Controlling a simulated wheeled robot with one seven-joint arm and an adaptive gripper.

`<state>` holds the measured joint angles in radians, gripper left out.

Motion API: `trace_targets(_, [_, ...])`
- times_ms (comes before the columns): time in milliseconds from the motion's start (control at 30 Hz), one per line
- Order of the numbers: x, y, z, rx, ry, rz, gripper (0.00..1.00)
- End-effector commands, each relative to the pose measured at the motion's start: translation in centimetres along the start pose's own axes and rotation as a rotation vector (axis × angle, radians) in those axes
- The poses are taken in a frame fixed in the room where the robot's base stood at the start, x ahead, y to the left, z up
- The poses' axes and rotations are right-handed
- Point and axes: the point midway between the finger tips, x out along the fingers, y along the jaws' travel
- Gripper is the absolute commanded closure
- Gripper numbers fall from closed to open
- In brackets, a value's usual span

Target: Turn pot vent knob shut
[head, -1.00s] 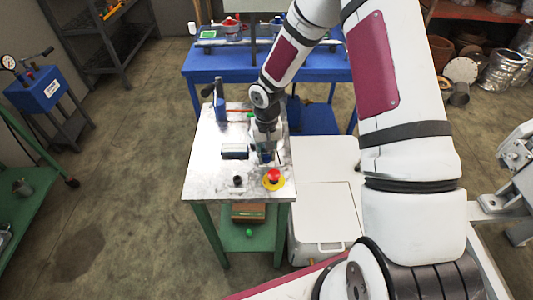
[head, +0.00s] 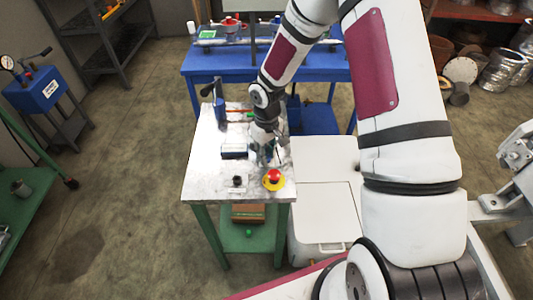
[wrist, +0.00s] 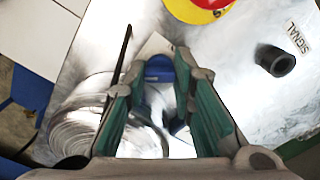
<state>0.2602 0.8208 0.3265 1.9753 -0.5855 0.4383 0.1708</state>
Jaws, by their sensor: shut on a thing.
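A blue knob (wrist: 158,68) shows between the fingertips of my gripper (wrist: 156,78) in the wrist view; I take it to be the pot vent knob. The green-padded fingers stand on either side of it and are shut on it. In the head view my gripper (head: 264,154) points down at the right side of the metal-topped table, and the knob is mostly hidden there. A shiny ribbed metal cylinder (wrist: 82,125), perhaps the pot, lies left of the fingers in the wrist view. The knob's exact angle is hard to tell.
A red button on a yellow base (head: 273,178) sits close in front of my gripper. A black knob (head: 237,181) labelled SIGNAL is to its left. A dark-blue and white box (head: 234,151) lies left of the gripper. The metal tabletop (head: 205,180) is clear at front left.

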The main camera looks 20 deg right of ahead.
Motion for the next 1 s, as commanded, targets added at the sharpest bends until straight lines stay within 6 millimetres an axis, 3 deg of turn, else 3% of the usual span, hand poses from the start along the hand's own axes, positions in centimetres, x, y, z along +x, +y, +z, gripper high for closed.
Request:
trace_targets(433, [-0.02, 0.0, 0.0, -0.01, 0.0, 0.0, 1.0])
trace_targets(467, [-0.02, 0.0, -0.01, -0.01, 0.0, 0.0, 0.7])
trace_targets(533, [-0.02, 0.0, -0.01, -0.01, 0.0, 0.0, 0.57])
trace_targets(1000, [-0.04, 0.06, -0.04, 0.055, 0.001, 0.001, 0.57])
